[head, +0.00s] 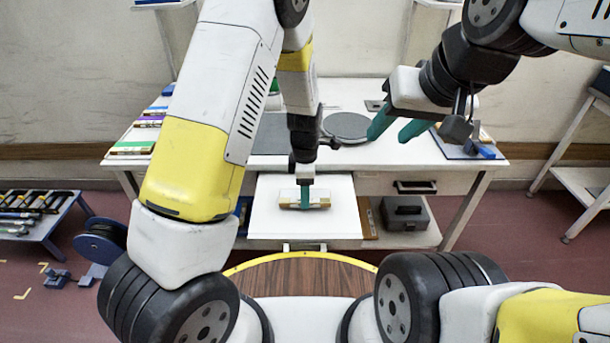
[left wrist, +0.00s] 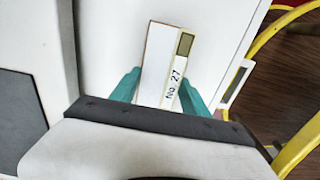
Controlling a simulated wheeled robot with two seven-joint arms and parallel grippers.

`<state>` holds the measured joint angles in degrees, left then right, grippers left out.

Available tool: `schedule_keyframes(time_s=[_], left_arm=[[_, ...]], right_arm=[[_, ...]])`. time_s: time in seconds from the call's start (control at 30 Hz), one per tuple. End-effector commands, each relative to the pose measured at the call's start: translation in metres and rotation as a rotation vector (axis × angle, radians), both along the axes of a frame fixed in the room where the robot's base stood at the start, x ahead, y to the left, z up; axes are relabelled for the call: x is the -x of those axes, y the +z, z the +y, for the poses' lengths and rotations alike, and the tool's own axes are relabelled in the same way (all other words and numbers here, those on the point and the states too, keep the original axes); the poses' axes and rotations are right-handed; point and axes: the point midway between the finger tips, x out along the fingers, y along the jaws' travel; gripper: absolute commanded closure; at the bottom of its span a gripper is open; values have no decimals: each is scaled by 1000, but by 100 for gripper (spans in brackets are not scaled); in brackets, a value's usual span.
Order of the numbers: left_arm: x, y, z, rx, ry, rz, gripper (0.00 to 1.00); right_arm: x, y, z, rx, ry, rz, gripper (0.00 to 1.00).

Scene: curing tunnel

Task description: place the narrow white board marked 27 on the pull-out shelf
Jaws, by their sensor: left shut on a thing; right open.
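The narrow white board marked 27 (left wrist: 161,68) is between the green fingers of my left gripper (left wrist: 166,92), which is shut on it. In the head view the board (head: 318,199) shows with brownish edges, and my left gripper (head: 305,197) points straight down at it. The board is over the white pull-out shelf (head: 340,222), which is drawn out from the table front. I cannot tell whether the board touches the shelf. My right gripper (head: 396,131) is open and empty, above the right part of the table top.
The white table (head: 405,160) carries a dark round plate (head: 347,126), a dark mat (head: 271,136) and colored-edged boards (head: 134,147) at the left. A grey box (head: 404,214) sits below at the right. A blue low rack (head: 38,218) stands at the left. The shelf around the board is clear.

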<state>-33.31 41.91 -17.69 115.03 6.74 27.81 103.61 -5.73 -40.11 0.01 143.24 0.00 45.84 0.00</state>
Motion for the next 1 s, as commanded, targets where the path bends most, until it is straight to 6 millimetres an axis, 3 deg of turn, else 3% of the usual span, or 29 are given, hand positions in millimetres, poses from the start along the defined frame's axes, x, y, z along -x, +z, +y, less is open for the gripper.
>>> schedule_keyframes(time_s=[0.1,0.43,0.47,0.57,0.87,1.0], left_arm=[[0,-12,0,0,0,1,87],[0,-15,0,0,0,0,87],[0,-15,0,0,0,-1,42],[0,-15,0,0,0,-1,24],[0,-14,0,0,-1,-1,24],[-1,-3,0,1,-2,-5,24]], right_arm=[[0,0,0,0,0,0,58],[0,0,0,0,0,0,58],[0,0,0,0,0,0,58],[0,0,0,0,0,0,58],[0,0,0,0,0,0,58],[0,0,0,0,0,0,58]])
